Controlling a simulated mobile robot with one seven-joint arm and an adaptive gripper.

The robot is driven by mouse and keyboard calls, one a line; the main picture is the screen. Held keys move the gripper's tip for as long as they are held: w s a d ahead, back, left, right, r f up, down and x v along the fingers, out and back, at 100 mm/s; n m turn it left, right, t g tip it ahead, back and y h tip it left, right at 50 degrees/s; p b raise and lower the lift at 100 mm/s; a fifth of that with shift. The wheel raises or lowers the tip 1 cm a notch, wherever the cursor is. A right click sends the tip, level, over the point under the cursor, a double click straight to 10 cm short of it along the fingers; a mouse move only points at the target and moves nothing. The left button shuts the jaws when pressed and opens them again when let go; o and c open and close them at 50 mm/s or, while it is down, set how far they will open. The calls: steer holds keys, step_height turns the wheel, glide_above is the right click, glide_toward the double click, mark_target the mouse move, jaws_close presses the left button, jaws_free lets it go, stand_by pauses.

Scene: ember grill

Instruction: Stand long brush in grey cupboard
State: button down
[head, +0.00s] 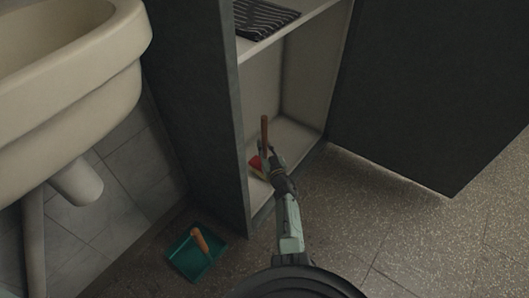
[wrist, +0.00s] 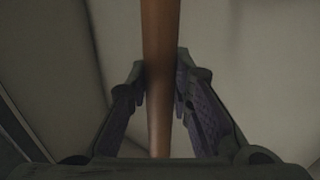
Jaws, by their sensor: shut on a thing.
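The long brush has a brown wooden handle (head: 264,134) and a red and yellowish head (head: 257,167). It stands about upright inside the lower compartment of the grey cupboard (head: 200,100), near its front left. My gripper (head: 266,150) reaches in through the open front and is shut on the handle. In the wrist view the handle (wrist: 160,60) runs between the two fingers (wrist: 161,85). The brush head is partly hidden by my gripper, and I cannot tell whether it rests on the cupboard floor (head: 292,140).
The cupboard door (head: 420,90) stands open at the right. A shelf (head: 290,30) above holds a dark striped cloth-like item (head: 262,17). A green dustpan (head: 196,254) with an orange-brown handle lies on the floor outside. A cream basin (head: 75,70) is at the left.

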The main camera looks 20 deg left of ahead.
steer(key=shift+f, duration=0.65)
steer(key=shift+r, duration=0.2)
steer(key=shift+f, duration=0.15)
steer(key=c, duration=1.4)
jaws_free()
steer(key=shift+f, duration=0.1)
steer(key=shift+c, duration=0.2)
